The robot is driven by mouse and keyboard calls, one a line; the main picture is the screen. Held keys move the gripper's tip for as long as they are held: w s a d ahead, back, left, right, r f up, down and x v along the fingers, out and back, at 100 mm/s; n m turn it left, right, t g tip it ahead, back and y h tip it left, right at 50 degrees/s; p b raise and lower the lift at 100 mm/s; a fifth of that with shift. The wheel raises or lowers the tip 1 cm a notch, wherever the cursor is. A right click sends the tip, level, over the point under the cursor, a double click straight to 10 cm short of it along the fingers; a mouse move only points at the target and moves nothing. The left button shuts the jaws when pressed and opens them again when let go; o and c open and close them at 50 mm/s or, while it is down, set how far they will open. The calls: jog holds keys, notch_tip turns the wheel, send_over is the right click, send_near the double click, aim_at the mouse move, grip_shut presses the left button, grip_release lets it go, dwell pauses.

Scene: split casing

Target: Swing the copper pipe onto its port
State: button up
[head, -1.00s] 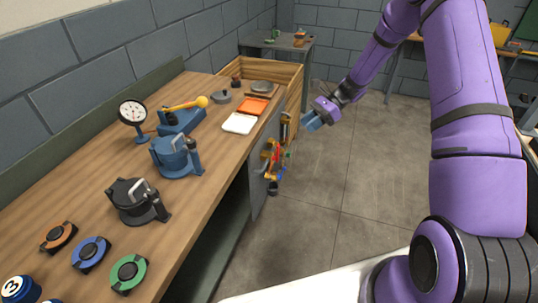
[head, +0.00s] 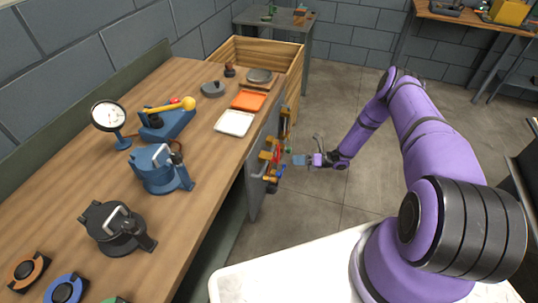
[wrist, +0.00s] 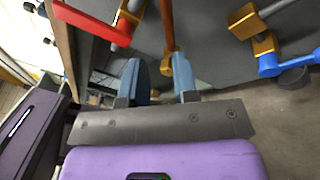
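A copper-coloured bar, seemingly the copper pipe (wrist: 167,24), runs down between my fingers in the wrist view, its lower end close to the right finger. My gripper (wrist: 160,80) has its two blue fingers apart, with a gap visible on the pipe's left side; I cannot tell whether the right finger touches it. In the head view my gripper (head: 297,160) is beside the fittings on the bench's side panel (head: 254,190). The pipe cannot be made out clearly there. I cannot tell which fitting is its port.
A red handle (wrist: 92,22) is left of the fingers and a blue handle (wrist: 285,64) on a brass fitting is right. The bench top holds a gauge (head: 108,115), blue and black casings, a white tray (head: 235,123) and an orange tray (head: 249,100). Floor right of the panel is clear.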

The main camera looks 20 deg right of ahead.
jog(key=shift+m+t, duration=0.3)
jog(key=x, duration=0.7)
jog(key=f+x, duration=0.1)
jog(key=x, duration=0.3)
jog(key=shift+f, duration=0.15)
grip_shut()
